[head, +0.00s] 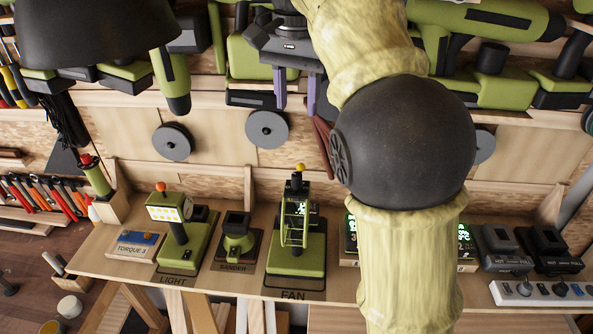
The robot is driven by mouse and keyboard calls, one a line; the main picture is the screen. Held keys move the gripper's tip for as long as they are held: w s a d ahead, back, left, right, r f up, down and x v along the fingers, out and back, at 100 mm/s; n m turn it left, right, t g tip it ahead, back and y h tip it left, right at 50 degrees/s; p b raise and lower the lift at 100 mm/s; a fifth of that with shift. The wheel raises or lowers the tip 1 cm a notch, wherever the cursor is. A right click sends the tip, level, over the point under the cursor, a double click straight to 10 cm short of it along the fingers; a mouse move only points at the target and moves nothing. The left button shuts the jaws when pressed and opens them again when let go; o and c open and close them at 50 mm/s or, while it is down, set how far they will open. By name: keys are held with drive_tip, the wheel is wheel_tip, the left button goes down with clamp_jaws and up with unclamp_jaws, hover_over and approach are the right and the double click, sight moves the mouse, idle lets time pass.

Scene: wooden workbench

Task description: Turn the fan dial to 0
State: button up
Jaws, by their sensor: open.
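The fan (296,236) stands upright on a green base on the bench shelf, above the label FAN. It is a dark and green caged unit with a small yellow knob (300,168) on top. I cannot tell which part is its dial, and no number setting is readable. My gripper (295,98) is above the fan in the picture, with two purple fingers apart and nothing between them. The fingers appear clear of the fan.
Chargers (505,248) and a white power strip (545,292) are at the right. Green power tools fill the rack above. My arm hides part of the shelf right of the fan.

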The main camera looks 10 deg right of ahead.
sight(297, 174)
wheel_tip(297, 174, down, 18)
drive_tip(key=shift+w+r+p, duration=0.1)
drive_tip(key=shift+r+p, duration=0.15)
drive_tip(key=shift+p, duration=0.2)
idle(0.4)
clamp_jaws()
